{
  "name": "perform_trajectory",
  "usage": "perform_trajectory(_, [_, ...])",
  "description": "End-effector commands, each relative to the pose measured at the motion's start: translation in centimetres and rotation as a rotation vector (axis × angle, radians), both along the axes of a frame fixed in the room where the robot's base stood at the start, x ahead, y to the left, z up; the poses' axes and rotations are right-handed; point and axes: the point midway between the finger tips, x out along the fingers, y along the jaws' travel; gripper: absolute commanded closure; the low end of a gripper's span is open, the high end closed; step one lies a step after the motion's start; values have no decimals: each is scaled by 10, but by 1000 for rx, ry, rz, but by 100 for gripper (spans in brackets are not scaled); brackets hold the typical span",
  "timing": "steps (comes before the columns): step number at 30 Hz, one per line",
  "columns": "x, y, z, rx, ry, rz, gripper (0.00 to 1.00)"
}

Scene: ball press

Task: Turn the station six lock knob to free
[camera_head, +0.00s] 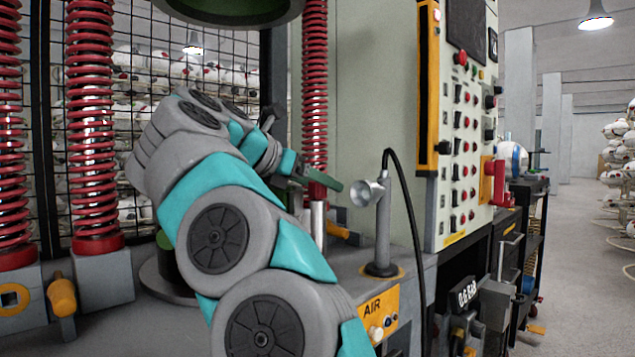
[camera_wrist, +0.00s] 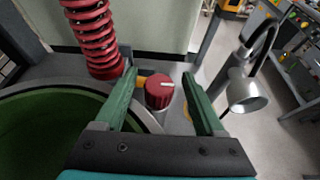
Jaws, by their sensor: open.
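A round dark red knob (camera_wrist: 159,92) with a short white pointer line on its top shows in the wrist view. The line points toward the right of that picture. My gripper (camera_wrist: 156,74) is open, with one green finger to the left of the knob and one to its right. A gap shows on the right side; the left finger is close to the knob, and I cannot tell whether it touches.
A red spring (camera_wrist: 92,30) stands just behind the left finger. A metal cone on a post (camera_wrist: 243,90) with a black cable is close on the right. A green round plate (camera_wrist: 50,130) lies at left. A control panel (camera_head: 467,120) stands at right in the head view.

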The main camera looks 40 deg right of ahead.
Motion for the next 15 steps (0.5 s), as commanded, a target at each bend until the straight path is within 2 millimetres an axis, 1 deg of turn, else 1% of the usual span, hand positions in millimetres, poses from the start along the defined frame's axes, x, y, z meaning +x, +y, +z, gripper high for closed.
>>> perform_trajectory(4, [0, 0, 0, -1, 0, 0, 29])
perform_trajectory(15, [0, 0, 0, -1, 0, 0, 70])
